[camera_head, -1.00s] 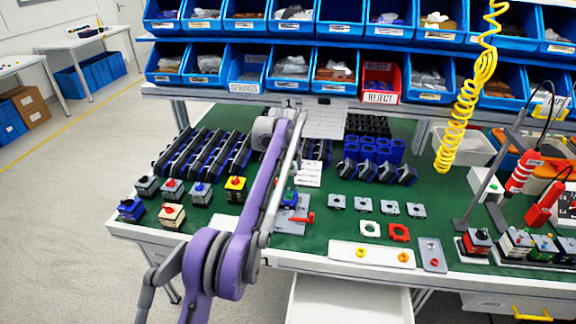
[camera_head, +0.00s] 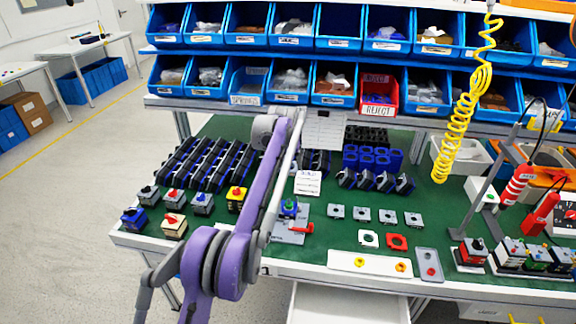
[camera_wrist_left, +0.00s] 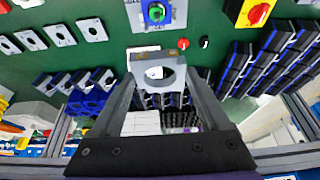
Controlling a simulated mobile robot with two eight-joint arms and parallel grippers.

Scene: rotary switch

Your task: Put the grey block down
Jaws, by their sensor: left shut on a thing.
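The grey block (camera_wrist_left: 150,62), a squared piece with a round hole, is between the fingertips of my left gripper (camera_wrist_left: 158,80) in the left wrist view. The gripper is shut on it. The block is over the green bench top, and I cannot tell if it touches the surface. A grey plate with a blue and green rotary switch (camera_wrist_left: 157,13) is just above the block in that picture; it also shows in the head view (camera_head: 290,209). In the head view my purple left arm hides its gripper and the block. My right gripper is not in view.
A row of grey square plates (camera_head: 361,215) lies right of the switch plate. Blue and black holders (camera_head: 205,163) stand at the left. Several coloured switches (camera_head: 174,226) sit at the front left. A white tray (camera_head: 380,264) lies at the front edge. Blue bins (camera_head: 290,83) hang behind.

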